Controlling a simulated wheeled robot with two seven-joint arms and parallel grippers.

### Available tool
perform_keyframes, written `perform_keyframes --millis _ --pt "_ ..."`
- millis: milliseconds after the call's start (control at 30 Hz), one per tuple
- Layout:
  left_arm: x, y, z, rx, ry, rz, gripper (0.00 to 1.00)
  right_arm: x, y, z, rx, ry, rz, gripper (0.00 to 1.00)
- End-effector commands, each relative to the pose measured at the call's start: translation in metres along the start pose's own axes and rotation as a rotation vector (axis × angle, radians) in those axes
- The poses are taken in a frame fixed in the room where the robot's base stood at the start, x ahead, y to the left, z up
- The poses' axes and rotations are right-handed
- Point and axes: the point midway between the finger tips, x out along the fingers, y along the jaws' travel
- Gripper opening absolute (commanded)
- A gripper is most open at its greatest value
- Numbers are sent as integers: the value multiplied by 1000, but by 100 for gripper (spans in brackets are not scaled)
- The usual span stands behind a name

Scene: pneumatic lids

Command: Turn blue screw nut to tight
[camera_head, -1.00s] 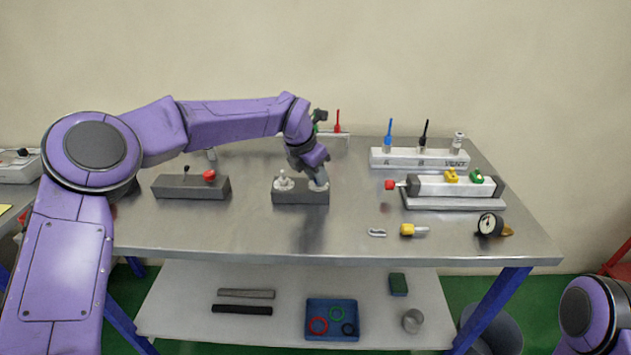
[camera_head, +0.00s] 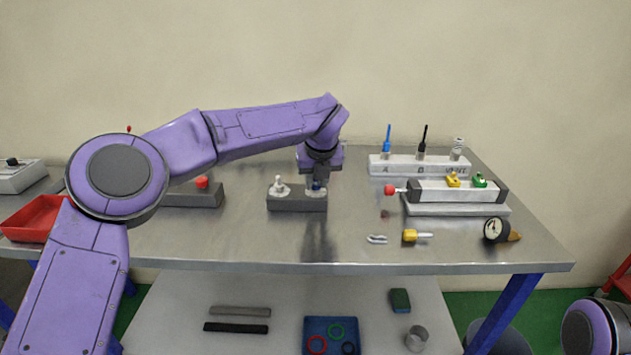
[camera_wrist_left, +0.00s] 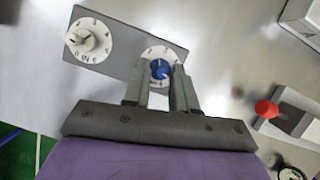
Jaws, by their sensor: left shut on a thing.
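The blue screw nut (camera_wrist_left: 159,70) sits on a white numbered dial at the right end of a grey block (camera_head: 297,204). It also shows as a small blue spot in the head view (camera_head: 317,186). My left gripper (camera_wrist_left: 161,78) points down over this dial, its two fingers on either side of the blue nut and shut on it. The fingers partly cover the dial. A white knob (camera_wrist_left: 82,39) on a second numbered dial stands at the block's left end, apart from the gripper. My right gripper is out of view; only part of my right arm shows at the lower right.
Right of the block stand a white cylinder unit with a red tip (camera_head: 389,190) and a white valve block (camera_head: 420,164). A yellow fitting (camera_head: 410,236) and a gauge (camera_head: 495,229) lie near the front. A red-button block (camera_head: 201,183) is left.

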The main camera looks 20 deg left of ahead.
Motion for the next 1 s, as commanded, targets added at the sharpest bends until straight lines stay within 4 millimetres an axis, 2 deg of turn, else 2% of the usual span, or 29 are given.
perform_keyframes --millis 500,1000 --pt "-1 -5 2 -397 0 165 0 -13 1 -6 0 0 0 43" --pt "0 -6 2 -547 1 226 0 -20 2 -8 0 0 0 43"
